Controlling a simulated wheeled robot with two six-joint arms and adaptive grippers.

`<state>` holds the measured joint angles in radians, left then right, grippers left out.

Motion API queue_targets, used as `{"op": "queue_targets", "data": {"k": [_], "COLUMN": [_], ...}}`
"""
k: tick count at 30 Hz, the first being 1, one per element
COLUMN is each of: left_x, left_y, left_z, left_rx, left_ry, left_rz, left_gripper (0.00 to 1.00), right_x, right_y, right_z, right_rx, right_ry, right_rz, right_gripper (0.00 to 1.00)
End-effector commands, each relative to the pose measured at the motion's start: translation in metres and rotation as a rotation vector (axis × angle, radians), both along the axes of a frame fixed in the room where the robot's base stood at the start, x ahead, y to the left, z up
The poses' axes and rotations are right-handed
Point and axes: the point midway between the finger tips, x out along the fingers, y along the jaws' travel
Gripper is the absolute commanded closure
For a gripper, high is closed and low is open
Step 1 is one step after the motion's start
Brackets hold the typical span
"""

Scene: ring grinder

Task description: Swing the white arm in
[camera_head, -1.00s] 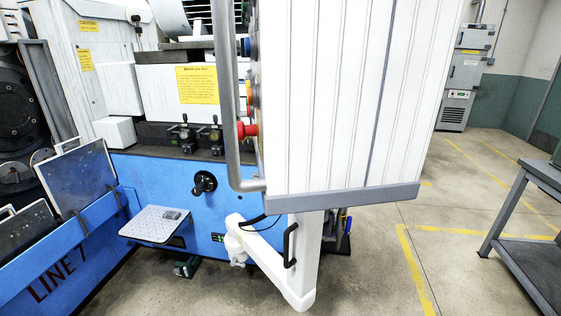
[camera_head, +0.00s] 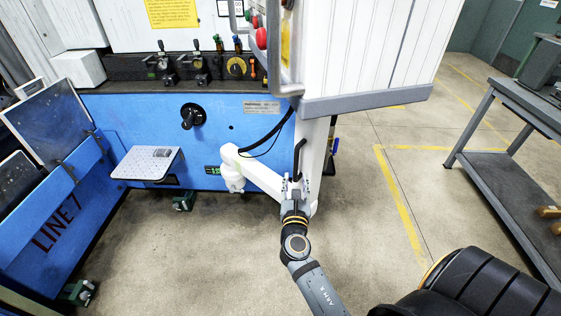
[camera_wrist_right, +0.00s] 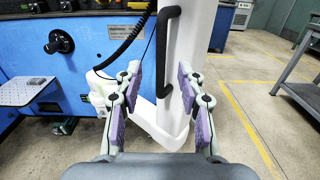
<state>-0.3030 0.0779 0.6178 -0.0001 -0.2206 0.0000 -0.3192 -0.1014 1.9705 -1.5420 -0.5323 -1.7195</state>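The white arm (camera_head: 262,174) is a jointed beam low in front of the blue machine. Its beam meets a white upright post (camera_head: 311,150) under the control cabinet. A black bar handle (camera_head: 299,158) is fixed to the post. In the right wrist view the handle (camera_wrist_right: 167,48) stands upright ahead, between the lines of the two fingers. My right gripper (camera_head: 295,184) is at the post, just below the handle. In the right wrist view my right gripper (camera_wrist_right: 158,78) is open, with nothing between its purple pads. My left gripper is not in view.
The white control cabinet (camera_head: 370,60) with a grey lower edge (camera_head: 367,99) overhangs the post. A small perforated shelf (camera_head: 146,164) juts from the blue machine (camera_head: 240,110) at left. A grey workbench (camera_head: 510,92) stands at right. The floor between is clear.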

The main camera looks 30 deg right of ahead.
Motion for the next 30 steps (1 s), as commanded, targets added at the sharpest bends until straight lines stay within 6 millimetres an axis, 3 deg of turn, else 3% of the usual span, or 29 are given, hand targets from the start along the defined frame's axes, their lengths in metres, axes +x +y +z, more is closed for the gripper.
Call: {"op": "queue_targets", "data": {"k": [5,12,18,30], "left_x": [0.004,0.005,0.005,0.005], "left_y": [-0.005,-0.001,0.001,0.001], "left_z": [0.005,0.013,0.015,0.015], "left_rx": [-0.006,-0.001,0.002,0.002], "left_ry": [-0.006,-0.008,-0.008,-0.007], "left_rz": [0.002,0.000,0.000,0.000], "left_gripper": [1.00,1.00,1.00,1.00], "right_x": [0.013,0.056,0.082,0.089], "right_y": [-0.007,-0.034,-0.051,-0.056], "right_z": [0.001,0.001,-0.001,-0.002], "right_rx": [-0.001,0.002,0.005,0.007], "right_ry": [-0.001,-0.001,0.000,0.002], "right_rz": [0.004,0.003,0.003,0.003], "right_gripper": [0.61,0.61,0.61,0.63]}}
